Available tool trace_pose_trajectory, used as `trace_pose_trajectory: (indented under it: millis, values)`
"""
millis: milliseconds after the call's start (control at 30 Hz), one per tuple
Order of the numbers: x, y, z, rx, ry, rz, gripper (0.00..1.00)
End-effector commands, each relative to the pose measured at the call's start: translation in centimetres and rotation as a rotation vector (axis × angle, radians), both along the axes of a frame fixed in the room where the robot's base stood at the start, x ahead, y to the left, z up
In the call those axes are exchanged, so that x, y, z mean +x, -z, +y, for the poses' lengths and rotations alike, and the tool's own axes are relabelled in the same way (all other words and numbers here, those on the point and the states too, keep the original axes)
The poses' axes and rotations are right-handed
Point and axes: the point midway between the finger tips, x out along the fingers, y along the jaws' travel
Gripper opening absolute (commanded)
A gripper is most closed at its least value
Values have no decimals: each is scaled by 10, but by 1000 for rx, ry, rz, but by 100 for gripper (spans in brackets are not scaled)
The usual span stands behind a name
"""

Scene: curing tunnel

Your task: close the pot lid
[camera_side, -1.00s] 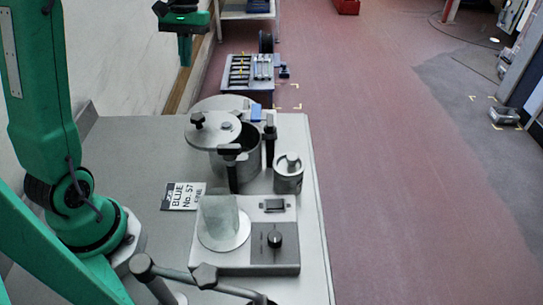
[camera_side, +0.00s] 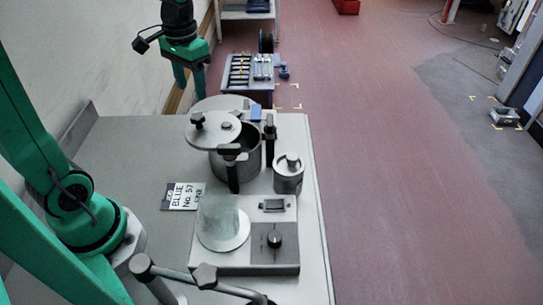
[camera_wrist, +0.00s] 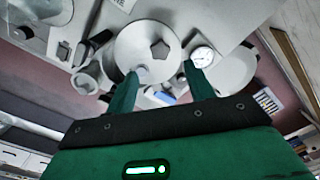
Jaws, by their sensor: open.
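The grey pot (camera_side: 243,163) stands on the bench with its dark opening partly showing. Its round pale lid (camera_side: 207,138) sits over the pot's left part, offset from the opening, with a dark knob on its left side. In the wrist view, the lid (camera_wrist: 132,42) lies just beyond the fingertips, with a dark angular knob on it; I cannot make out the pot clearly there. My gripper (camera_side: 190,87) is in the air above and behind the lid, apart from it. Its two green fingers (camera_wrist: 160,72) are spread, with nothing held between them.
A smaller metal can (camera_side: 288,178) stands right of the pot. A device with a black dial (camera_side: 275,241) and a pale plate are nearer the camera. The bench's left part is clear. A tool cart (camera_side: 247,78) stands behind.

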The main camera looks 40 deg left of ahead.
Motion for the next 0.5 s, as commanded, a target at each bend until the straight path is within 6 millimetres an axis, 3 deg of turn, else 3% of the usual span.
trace_pose_trajectory:
  millis: [267,500]
  values:
    - [0,5,0,0,-1,0,53]
    - [0,27,0,0,-1,3,53]
